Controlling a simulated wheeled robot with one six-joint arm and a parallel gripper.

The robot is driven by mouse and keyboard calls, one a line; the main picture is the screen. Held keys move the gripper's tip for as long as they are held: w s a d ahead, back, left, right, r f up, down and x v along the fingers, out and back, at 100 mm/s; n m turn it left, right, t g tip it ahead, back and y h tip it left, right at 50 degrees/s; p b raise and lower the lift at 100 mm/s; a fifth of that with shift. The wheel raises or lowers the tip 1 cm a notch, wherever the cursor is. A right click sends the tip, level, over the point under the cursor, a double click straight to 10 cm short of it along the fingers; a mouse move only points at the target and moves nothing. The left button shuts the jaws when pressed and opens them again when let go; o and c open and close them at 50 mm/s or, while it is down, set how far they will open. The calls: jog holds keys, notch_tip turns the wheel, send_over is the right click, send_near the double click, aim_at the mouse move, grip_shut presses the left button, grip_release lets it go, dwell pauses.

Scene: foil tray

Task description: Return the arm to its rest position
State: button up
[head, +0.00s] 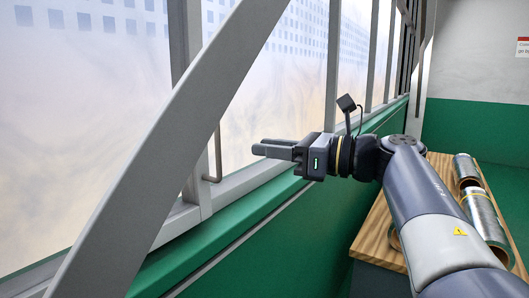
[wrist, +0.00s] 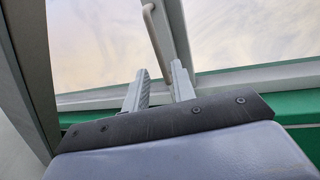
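My gripper (head: 264,147) is held out level to the left in the head view, in front of the windows. My arm reaches up from the lower right and bends at its elbow. In the head view the handle (head: 217,155) is left of the fingertips with a visible gap.
A slanted grey beam (head: 180,140) crosses the left of the head view. A green wall (head: 260,240) runs below the windows. A wooden table (head: 373,232) at the right bears foil rolls (head: 484,215), partly hidden by my arm.

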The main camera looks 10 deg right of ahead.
jog(key=p, duration=0.3)
send_near(195, 142)
jog(key=x, duration=0.3)
jog(key=w+x, duration=0.1)
jog(key=x, duration=0.1)
jog(key=shift+d+r, duration=0.15)
jog(key=shift+d, duration=0.1)
jog(key=shift+a, duration=0.3)
jog(key=shift+s+a, duration=0.25)
jog(key=shift+s, duration=0.2)
jog(key=shift+d, duration=0.1)
